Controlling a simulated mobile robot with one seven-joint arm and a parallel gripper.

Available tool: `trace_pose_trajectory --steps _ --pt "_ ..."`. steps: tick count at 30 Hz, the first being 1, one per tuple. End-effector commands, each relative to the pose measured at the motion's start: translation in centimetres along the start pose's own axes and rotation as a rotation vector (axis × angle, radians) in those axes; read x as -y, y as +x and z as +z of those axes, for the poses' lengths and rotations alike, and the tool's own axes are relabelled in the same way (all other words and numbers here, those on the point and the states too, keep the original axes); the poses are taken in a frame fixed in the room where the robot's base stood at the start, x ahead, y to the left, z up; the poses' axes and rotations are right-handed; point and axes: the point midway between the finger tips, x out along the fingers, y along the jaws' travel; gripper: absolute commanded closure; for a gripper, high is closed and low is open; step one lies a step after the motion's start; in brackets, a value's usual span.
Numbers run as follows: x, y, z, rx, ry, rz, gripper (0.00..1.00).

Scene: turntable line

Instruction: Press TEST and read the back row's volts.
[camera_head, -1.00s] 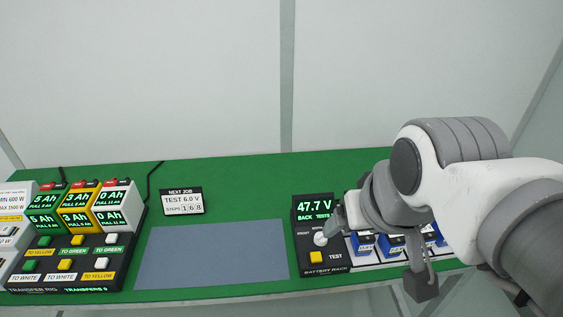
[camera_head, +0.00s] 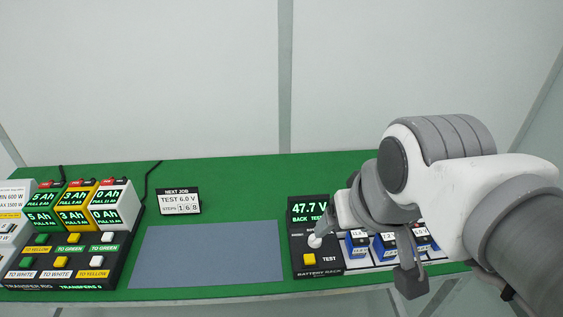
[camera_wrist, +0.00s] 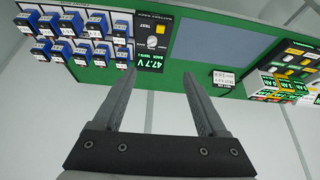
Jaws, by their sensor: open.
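The battery rack's yellow TEST button (camera_head: 309,259) is at the rack's front left, with a white knob (camera_head: 315,241) behind it. In the wrist view the button (camera_wrist: 160,29) and the knob (camera_wrist: 152,43) are beyond the fingertips. The rack display (camera_head: 309,208) reads 47.7 V with BACK below it; the rest of that line is partly hard to read. Several blue batteries (camera_head: 357,240) stand in rows to the right, partly hidden by my arm. My gripper (camera_wrist: 158,80) is open and empty above the rack, one finger close to the knob in the head view; contact cannot be told.
A card (camera_head: 179,201) reads NEXT JOB, TEST 6.0 V, STEPS 1 6 8. A bare grey mat (camera_head: 208,253) lies left of the rack. The transfer rig (camera_head: 72,262), with green, yellow and white packs, stands at the far left of the green bench.

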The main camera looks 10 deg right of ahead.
Motion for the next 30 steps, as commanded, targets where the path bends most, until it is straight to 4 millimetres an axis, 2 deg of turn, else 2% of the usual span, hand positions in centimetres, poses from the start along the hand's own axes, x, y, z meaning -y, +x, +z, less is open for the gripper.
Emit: trace_pose_trajectory --steps 1,2,12,30 --pt "0.00 0.00 0.00 0.000 0.000 0.000 0.34" --pt "0.00 0.00 0.00 0.000 0.000 0.000 0.39" --pt "0.00 0.00 0.00 0.000 0.000 0.000 1.00" --pt "0.00 0.00 0.00 0.000 0.000 0.000 1.00"
